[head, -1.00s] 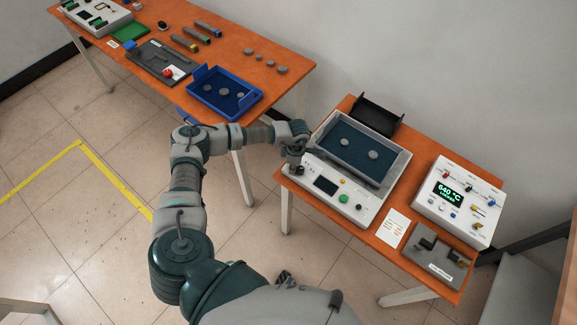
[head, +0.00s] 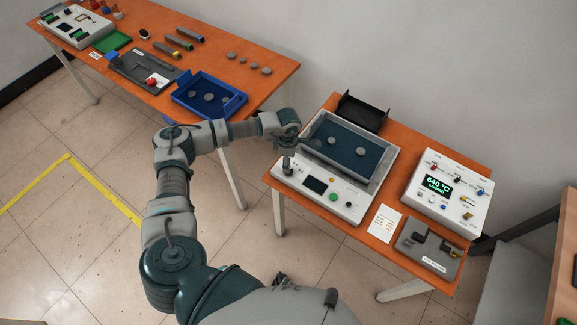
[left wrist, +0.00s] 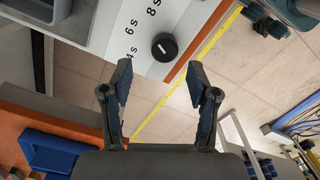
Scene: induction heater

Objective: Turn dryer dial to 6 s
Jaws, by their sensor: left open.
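The dryer (head: 340,207) is a white and grey machine on the right orange table, with a blue-floored tray on top. Its black dial (left wrist: 164,47) shows in the left wrist view beside printed marks 4 s, 6 s and 8 s. A small light mark is on the dial, but I cannot tell which label it points to. In the head view the dial (head: 288,165) stands at the panel's left end. My left gripper (left wrist: 160,80) is open and empty, its fingertips apart from the dial. In the head view it (head: 308,142) is above the dryer's left side. My right gripper is out of view.
The dryer panel has a dark screen (head: 316,185) and a green button (head: 333,197). Right of it are a white heater unit (head: 448,195) reading 640 °C and a grey fixture (head: 428,250). A blue tray (head: 208,97) sits on the left table. A floor gap separates the tables.

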